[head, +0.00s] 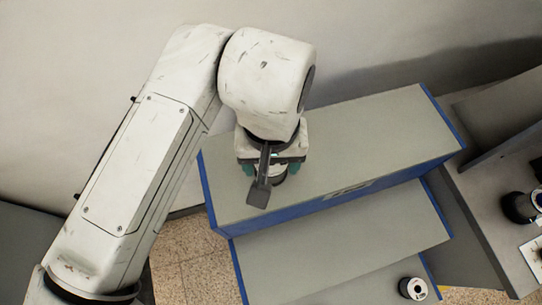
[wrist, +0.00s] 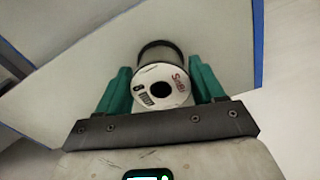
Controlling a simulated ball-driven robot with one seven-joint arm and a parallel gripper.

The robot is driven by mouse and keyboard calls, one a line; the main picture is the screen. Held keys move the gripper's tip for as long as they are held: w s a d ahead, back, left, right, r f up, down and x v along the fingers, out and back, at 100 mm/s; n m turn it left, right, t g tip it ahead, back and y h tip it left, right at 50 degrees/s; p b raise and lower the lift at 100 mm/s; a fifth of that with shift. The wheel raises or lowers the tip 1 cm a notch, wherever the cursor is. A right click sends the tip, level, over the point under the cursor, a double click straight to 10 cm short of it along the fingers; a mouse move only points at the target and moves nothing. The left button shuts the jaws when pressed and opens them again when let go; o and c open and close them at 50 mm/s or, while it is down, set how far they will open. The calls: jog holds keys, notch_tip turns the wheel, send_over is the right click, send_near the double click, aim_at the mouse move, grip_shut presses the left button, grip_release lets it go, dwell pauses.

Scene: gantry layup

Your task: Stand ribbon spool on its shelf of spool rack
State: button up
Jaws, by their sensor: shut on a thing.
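My gripper (head: 272,168) is over the top shelf of the grey, blue-edged spool rack (head: 390,125), near its left end. In the wrist view, the green fingers of my gripper (wrist: 162,78) are shut on the ribbon spool (wrist: 180,99), one on each side. The spool has a white printed end face with a dark centre hole, turned toward the wrist camera, and a dark wound body behind it. In the head view the spool is mostly hidden beneath my gripper. I cannot tell whether it touches the shelf.
Another spool (head: 413,288), with a white end, stands on the lowest visible step of the rack. A dark spool (head: 517,208) is on the grey surface at right, beside a white label. The top shelf is clear to the right of my gripper. A wall rises behind.

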jog(key=o, duration=1.2)
notch_tip(320, 180, up, 12)
jog(key=b, duration=0.1)
jog(key=shift+r, duration=0.15)
